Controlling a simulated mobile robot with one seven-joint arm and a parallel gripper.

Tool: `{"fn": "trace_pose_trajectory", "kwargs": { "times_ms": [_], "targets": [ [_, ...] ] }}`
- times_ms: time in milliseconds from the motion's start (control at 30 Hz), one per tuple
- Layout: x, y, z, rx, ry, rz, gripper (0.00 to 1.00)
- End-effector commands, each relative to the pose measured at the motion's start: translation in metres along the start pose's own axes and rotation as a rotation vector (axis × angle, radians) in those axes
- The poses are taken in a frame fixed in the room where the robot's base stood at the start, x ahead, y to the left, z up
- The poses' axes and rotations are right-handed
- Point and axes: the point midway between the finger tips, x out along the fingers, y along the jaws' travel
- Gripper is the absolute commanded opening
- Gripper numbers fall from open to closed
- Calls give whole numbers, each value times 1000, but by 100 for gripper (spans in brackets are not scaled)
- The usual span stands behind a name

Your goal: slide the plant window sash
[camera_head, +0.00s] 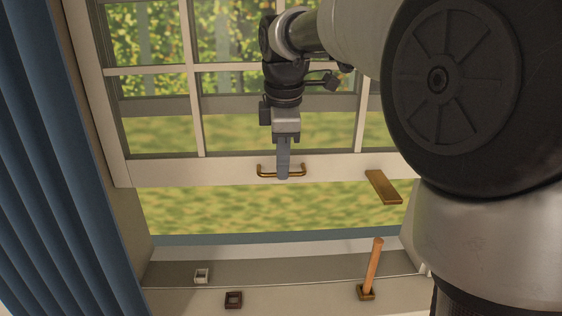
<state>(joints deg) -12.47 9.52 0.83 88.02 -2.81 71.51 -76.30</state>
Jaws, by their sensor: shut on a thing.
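The window sash (220,167) is a white frame with several panes. It stands raised, with an open gap below its bottom rail through which blurred greenery shows. A brass handle (262,173) is fixed to the bottom rail near its middle. My gripper (283,175) reaches down from above and is shut on this handle. The fingers overlap the middle of the handle and hide that part. My arm covers part of the upper panes and the right side of the sash.
A blue curtain (45,150) hangs at the left. The sill (300,272) holds a small white square pot (202,276), a dark square pot (234,300) and an orange-brown stick in a square base (372,268). A flat brown bar (383,187) shows right of the handle.

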Motion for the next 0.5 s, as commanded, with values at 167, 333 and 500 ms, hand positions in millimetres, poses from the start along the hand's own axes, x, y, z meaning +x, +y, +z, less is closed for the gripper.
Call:
{"fn": "trace_pose_trajectory", "kwargs": {
  "times_ms": [167, 333, 500],
  "targets": [
    [16, -4, 0, 0, -1, -4, 0],
    [63, -14, 0, 0, -1, -8, 0],
    [100, -21, 0, 0, -2, -6, 0]
  ]
}}
